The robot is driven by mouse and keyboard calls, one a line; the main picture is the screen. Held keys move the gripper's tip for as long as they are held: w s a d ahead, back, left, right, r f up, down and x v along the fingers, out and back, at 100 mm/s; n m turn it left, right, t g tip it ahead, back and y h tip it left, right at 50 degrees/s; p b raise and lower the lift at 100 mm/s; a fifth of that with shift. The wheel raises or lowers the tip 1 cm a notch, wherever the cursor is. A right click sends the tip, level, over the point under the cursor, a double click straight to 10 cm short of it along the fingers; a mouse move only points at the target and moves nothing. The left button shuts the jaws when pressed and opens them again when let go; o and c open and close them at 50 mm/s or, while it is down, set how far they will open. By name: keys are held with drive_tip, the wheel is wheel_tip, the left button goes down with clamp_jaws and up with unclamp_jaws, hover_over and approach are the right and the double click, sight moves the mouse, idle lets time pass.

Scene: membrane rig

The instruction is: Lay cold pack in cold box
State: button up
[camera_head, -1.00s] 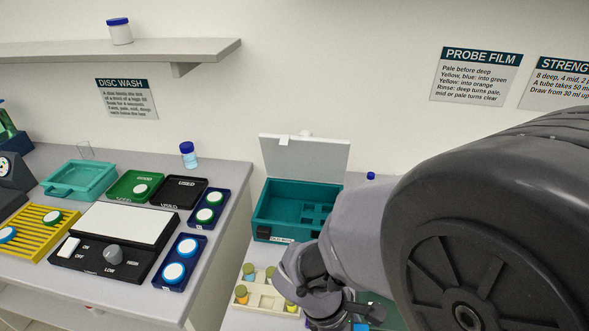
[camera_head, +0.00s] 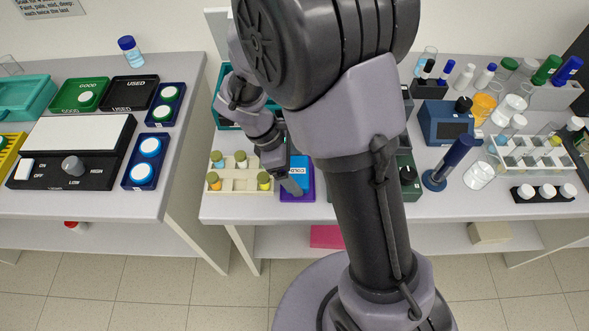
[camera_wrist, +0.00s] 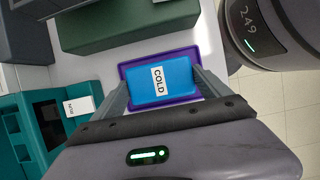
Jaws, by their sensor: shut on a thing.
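The cold pack, a flat blue block with a white COLD label, shows in the wrist view (camera_wrist: 165,84) and in part in the head view (camera_head: 300,163). It is over a purple tray (camera_wrist: 126,68); I cannot tell whether it is lifted clear. My gripper (camera_wrist: 162,82) is shut on the pack, one finger along each side; in the head view my gripper (camera_head: 291,183) points down at it. The teal cold box (camera_head: 224,110) stands behind, mostly hidden by my arm. Its open teal inside (camera_wrist: 22,120) shows at the left of the wrist view.
A cream rack (camera_head: 236,185) with several small capped vials stands left of the purple tray. A dark green block (camera_wrist: 130,22) is close by in the wrist view. A blue device (camera_head: 445,122) and a tube rack (camera_head: 525,152) stand right. A gap separates the left bench.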

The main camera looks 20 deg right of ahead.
drive_tip(key=o, duration=1.3)
drive_tip(key=shift+f, duration=0.1)
drive_tip(key=shift+r, duration=0.3)
drive_tip(key=p+v, duration=0.6)
drive_tip(key=v, duration=0.7)
drive_tip(key=s+r+m+t+y, duration=0.2)
drive_tip(key=s+r+m, duration=0.2)
drive_tip(key=s+m, duration=0.1)
drive_tip(key=s+d+r+m+t+y, duration=0.1)
drive_tip(key=s+r+m+t+y, duration=0.1)
drive_tip(key=s+r+m, duration=0.2)
drive_tip(key=s+r+m+t+y, duration=0.2)
drive_tip(key=s+r+m, duration=0.3)
drive_tip(key=m, duration=0.4)
drive_tip(key=shift+s+d+r+m+t, duration=0.3)
drive_tip(key=shift+r+m+t, duration=0.1)
drive_tip(key=shift+r+t, duration=0.15)
drive_tip(key=shift+f, duration=0.1)
